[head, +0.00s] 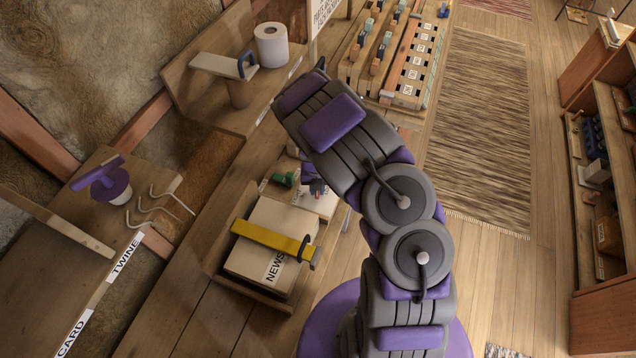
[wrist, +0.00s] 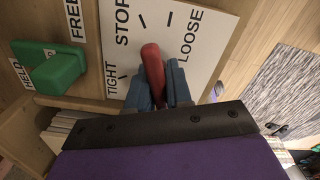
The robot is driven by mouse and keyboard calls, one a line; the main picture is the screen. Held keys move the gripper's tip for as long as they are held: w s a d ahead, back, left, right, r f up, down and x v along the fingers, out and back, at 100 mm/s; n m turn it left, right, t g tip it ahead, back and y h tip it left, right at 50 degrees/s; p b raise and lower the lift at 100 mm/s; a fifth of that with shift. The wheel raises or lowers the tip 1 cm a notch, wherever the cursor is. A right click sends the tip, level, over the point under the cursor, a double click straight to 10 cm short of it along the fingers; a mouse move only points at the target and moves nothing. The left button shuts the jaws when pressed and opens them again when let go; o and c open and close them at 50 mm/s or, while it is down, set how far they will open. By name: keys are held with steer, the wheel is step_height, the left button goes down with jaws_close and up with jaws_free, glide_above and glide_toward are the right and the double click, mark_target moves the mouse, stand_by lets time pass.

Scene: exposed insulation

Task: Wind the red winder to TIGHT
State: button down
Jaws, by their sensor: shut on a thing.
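The red winder (wrist: 152,68) shows in the wrist view as a red handle in front of a white panel (wrist: 190,63) marked TIGHT, STOP and LOOSE. Its visible end lies between the TIGHT and LOOSE words, near STOP. My gripper (wrist: 160,85) is shut on the winder, with a blue-grey finger on each side of it. The fingers hide the lower part of the handle. In the head view my gripper (head: 315,186) is at the white panel (head: 322,205), and the winder is mostly hidden there.
A green block (wrist: 55,73) sits left of the panel by FREE and HELD labels; it also shows in the head view (head: 284,180). A NEWS bundle (head: 258,265) under a yellow bar (head: 270,238) lies close by on the bench. Open floor (head: 510,260) lies to the right.

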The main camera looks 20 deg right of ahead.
steer(key=shift+w+r+m, duration=0.1)
steer(key=shift+w+m, duration=0.05)
steer(key=shift+m, duration=0.15)
stand_by(0.4)
steer(key=c, duration=1.1)
jaws_free()
step_height(320, 180, up, 17)
steer(key=shift+a+r+p, duration=0.1)
steer(key=shift+p, duration=0.6)
